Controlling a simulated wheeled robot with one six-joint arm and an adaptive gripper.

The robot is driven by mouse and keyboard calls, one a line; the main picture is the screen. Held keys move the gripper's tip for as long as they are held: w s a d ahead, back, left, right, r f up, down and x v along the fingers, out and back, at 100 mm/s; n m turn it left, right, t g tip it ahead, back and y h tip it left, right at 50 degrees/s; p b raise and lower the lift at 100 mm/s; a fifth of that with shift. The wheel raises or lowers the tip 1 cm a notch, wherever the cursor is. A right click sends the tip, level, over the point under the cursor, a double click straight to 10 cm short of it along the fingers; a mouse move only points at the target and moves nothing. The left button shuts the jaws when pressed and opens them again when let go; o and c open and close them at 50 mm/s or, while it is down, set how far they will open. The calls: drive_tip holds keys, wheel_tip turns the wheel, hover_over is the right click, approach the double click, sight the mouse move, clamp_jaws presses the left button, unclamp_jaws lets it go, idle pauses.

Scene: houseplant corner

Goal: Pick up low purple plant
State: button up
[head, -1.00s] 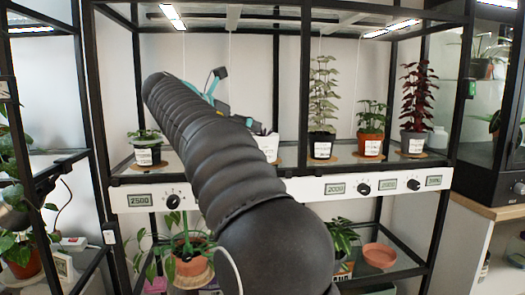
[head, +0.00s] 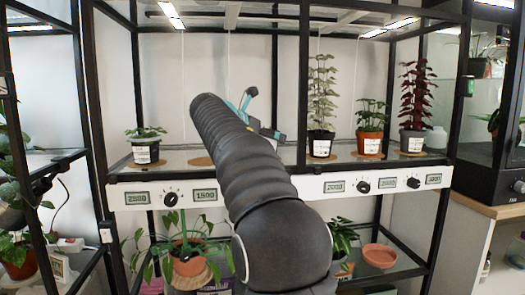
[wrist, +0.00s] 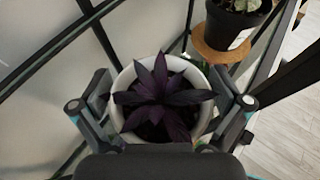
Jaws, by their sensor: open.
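The low purple plant (wrist: 165,92) has dark pointed leaves and sits in a white round pot (wrist: 127,75), seen from above in the wrist view. My gripper (wrist: 162,104) is open, with one finger on each side of the pot. I cannot tell whether either finger touches it. In the head view my gripper (head: 264,112) shows only in part, above the shelf behind my arm. The purple plant and its pot are hidden there by my arm.
A low green plant (head: 146,135) stands left on the glass shelf, beside an empty cork mat (head: 201,161). Right of my arm stand a pale tall plant (head: 321,97), a green plant (head: 371,118) and a tall red plant (head: 417,92). Black frame posts (head: 303,90) border the shelf.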

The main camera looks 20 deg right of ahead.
drive_tip(key=shift+d+f, duration=0.1)
drive_tip(key=shift+d, duration=0.15)
drive_tip(key=c, duration=1.2)
drive_tip(key=shift+c, duration=0.4)
